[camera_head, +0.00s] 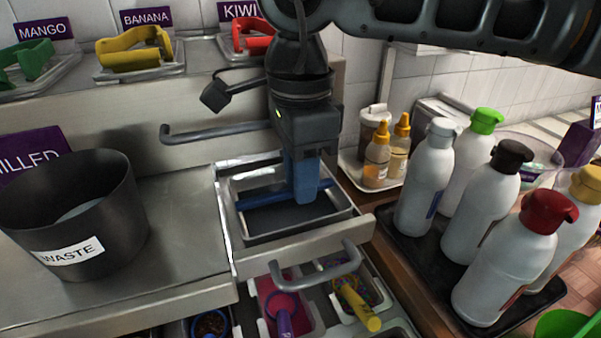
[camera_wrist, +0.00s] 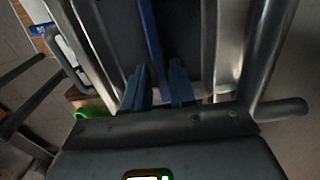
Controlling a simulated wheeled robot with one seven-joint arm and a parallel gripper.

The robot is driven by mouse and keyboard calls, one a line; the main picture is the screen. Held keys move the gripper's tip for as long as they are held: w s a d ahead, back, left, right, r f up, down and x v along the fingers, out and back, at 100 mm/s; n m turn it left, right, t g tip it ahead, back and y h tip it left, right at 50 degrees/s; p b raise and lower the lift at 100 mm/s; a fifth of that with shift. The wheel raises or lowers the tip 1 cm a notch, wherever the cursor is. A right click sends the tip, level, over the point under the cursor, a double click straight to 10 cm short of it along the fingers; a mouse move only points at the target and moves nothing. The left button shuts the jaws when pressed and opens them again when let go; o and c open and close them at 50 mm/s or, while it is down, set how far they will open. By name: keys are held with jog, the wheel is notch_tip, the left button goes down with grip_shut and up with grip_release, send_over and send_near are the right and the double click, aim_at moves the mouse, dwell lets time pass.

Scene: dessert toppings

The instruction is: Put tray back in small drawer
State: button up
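The tray (camera_head: 244,236) is a rectangular metal tray with a dark inside and a blue bar (camera_head: 256,199) across its top. It sits within the open small drawer (camera_head: 238,266), slightly askew; I cannot tell whether it is fully seated. My gripper (camera_head: 304,198) points down over the tray's right half, its blue fingers at the bar. In the wrist view the bar (camera_wrist: 150,35) runs between my two blue fingers (camera_wrist: 159,75). They lie close on either side of it, and whether they press on it is unclear. Part of the bar is hidden by my fingers.
A lower open drawer holds toppings tubs with a purple scoop (camera_head: 284,312) and a yellow scoop (camera_head: 356,304). The waste bin (camera_head: 75,205) stands left. Bottles (camera_head: 425,180) crowd a black tray at right. A bar handle (camera_head: 225,132) juts out behind the tray.

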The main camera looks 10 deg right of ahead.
jog(key=shift+o, duration=1.3)
jog(key=shift+r, duration=0.1)
jog(key=shift+r+p, duration=0.9)
notch_tip(320, 180, up, 11)
jog(key=b, duration=0.2)
jog(key=shift+r+b, duration=0.15)
jog(key=shift+b, duration=0.2)
jog(key=shift+c, duration=0.3)
